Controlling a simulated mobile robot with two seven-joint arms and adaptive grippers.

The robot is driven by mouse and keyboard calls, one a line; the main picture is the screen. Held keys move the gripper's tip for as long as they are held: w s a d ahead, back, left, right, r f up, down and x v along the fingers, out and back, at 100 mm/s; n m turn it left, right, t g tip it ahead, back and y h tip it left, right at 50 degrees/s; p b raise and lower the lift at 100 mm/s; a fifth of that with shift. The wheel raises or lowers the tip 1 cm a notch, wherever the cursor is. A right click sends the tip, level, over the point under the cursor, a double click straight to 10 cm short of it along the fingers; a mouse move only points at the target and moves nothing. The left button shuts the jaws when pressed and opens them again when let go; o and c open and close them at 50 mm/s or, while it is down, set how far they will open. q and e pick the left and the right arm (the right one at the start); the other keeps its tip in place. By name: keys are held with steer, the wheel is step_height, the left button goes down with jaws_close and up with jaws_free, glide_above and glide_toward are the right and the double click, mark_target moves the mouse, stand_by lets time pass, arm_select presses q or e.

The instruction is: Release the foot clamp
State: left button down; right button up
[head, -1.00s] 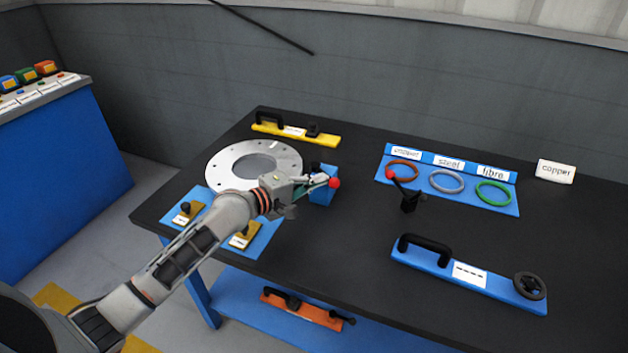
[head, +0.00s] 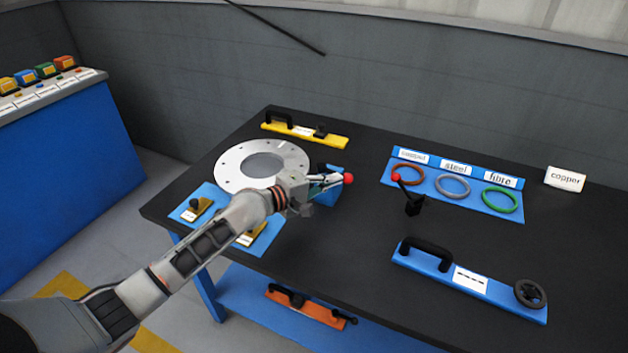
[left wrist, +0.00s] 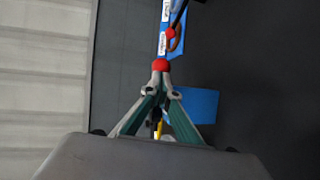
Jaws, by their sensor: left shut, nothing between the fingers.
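A clamp lever with a red ball knob (head: 348,179) stands at a blue block (head: 330,197) beside the grey flanged ring (head: 232,170). My left gripper (head: 334,181) is shut with nothing between its fingers, its tips right at the knob. In the left wrist view the red knob (left wrist: 160,66) sits just beyond the closed fingertips (left wrist: 161,84). Contact is likely but cannot be told for sure. The gripper hides most of the lever. A second lever with a red knob (head: 396,177) stands on a black base (head: 414,206) to the right. My right gripper is out of view.
A blue tray (head: 440,195) holds copper, steel and fibre rings. A yellow handled bar (head: 275,128) lies at the back, a blue handled bar (head: 495,295) at the front right. An orange tool (head: 306,308) lies on the lower shelf. The table (head: 350,240) is clear between.

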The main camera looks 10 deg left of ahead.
arm_select(q)
steer(key=shift+w+d, duration=0.2)
steer(key=shift+d, duration=0.05)
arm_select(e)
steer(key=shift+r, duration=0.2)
arm_select(q)
steer(key=shift+w, duration=0.1)
stand_by(0.4)
